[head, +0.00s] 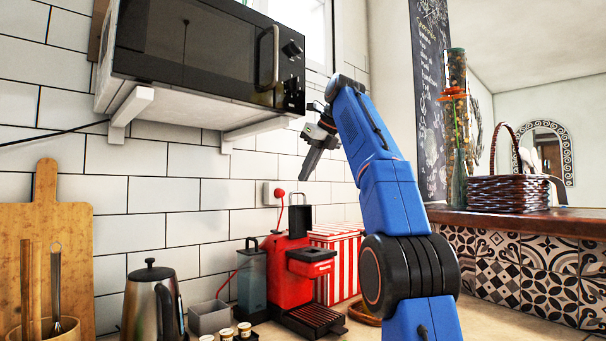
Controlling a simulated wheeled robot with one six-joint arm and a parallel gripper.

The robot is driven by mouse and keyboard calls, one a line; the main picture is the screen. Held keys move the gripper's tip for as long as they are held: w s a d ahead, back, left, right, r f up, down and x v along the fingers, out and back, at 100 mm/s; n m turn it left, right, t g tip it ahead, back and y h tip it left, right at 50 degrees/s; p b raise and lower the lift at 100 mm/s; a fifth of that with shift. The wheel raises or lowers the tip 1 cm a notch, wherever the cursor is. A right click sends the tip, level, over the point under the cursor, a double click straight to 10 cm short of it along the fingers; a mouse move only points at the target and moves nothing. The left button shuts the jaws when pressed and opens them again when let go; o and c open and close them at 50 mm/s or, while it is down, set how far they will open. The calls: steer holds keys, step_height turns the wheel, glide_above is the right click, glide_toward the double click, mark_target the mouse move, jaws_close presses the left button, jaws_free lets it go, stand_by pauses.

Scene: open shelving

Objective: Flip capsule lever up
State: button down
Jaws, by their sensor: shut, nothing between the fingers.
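A red capsule coffee machine (288,272) stands on the counter against the tiled wall. Its dark lever (300,213) sticks up from the top of the machine as an upright loop. A clear water tank (251,278) is at its left, and a black drip tray (314,318) is at its front. My gripper (306,172) is above and slightly right of the lever, pointing down and to the left. Its fingers are shut with nothing between them, and a gap shows between them and the lever.
A microwave (212,55) on white brackets hangs above, left of my gripper. A red-striped box (340,258) stands behind the machine at right. A steel kettle (152,302), grey container (209,317) and small capsules (244,330) are left. A wicker basket (508,193) sits on the ledge.

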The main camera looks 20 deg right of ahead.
steer(key=s+d, duration=0.3)
steer(key=s, duration=0.6)
steer(key=shift+s, duration=0.2)
stand_by(0.4)
